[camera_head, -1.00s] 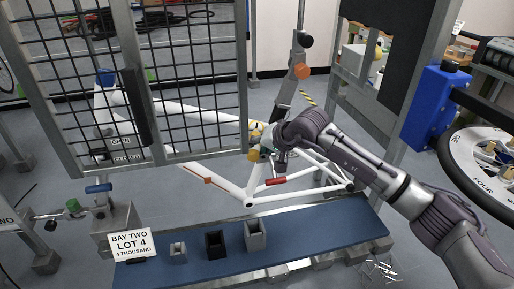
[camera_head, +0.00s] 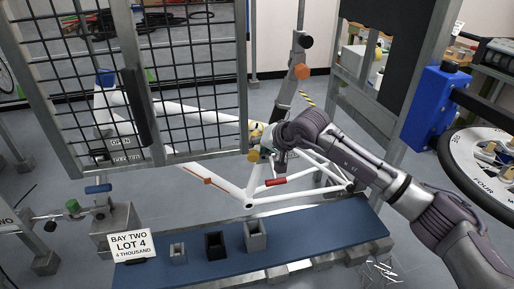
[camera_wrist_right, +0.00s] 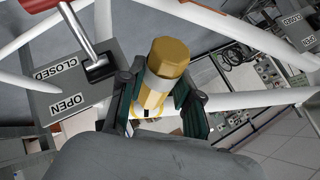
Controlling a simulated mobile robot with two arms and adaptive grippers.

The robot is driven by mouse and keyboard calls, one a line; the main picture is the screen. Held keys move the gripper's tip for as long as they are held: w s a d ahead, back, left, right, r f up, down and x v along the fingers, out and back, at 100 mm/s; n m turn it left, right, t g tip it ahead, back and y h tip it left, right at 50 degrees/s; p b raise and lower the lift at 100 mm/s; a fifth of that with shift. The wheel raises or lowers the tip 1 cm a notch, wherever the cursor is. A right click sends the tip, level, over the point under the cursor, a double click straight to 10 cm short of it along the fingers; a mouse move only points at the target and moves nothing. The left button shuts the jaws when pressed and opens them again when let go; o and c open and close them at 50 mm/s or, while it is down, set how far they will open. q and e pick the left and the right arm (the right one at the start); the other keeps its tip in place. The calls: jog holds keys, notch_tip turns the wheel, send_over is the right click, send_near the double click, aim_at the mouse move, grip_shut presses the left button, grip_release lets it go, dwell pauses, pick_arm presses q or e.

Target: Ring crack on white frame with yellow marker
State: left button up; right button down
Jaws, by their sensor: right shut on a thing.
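The white frame (camera_head: 232,187) stands behind the blue bench, partly behind the mesh gate. My right gripper (camera_head: 262,146) is at the frame's right part, near the upper tube. In the right wrist view my right gripper (camera_wrist_right: 160,100) is shut around a yellow marker (camera_wrist_right: 168,62) with a gold hexagonal end and a pale band. The marker's yellow end also shows in the head view (camera_head: 254,155). White frame tubes (camera_wrist_right: 258,98) pass behind the marker. Whether the tip touches a tube is hidden. I cannot make out a crack. My left gripper is not in view.
A mesh gate (camera_head: 198,100) covers the frame's left part. A clamp with a red lever (camera_head: 275,181) is close to the gripper; its OPEN/CLOSED plate (camera_wrist_right: 62,80) shows in the wrist view. The blue bench (camera_head: 320,225) holds small grey and black cups (camera_head: 214,245) and a lot sign (camera_head: 134,245).

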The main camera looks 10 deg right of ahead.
aim_at(256, 160)
jog(key=shift+s+d+f+b, duration=0.15)
jog(key=shift+s+b, duration=0.1)
jog(key=shift+s, duration=0.85)
jog(key=shift+s+d+r+b, duration=0.1)
jog(key=shift+s+b, duration=0.1)
jog(key=shift+s, duration=0.9)
jog(key=shift+s+b, duration=0.3)
jog(key=shift+s, duration=0.95)
jog(key=s+d+r+m+t+h+p, duration=0.1)
jog(key=s+d+r+m+h+p, duration=0.1)
jog(key=r, duration=0.6)
jog(key=s+d+r+m+h+p, duration=0.3)
jog(key=s+d+r+m+p, duration=0.2)
jog(key=s+r, duration=0.3)
jog(key=shift+d+r+t+h+p, duration=0.15)
jog(key=shift+d+t+h+p, duration=0.2)
jog(key=shift+d+p, duration=0.35)
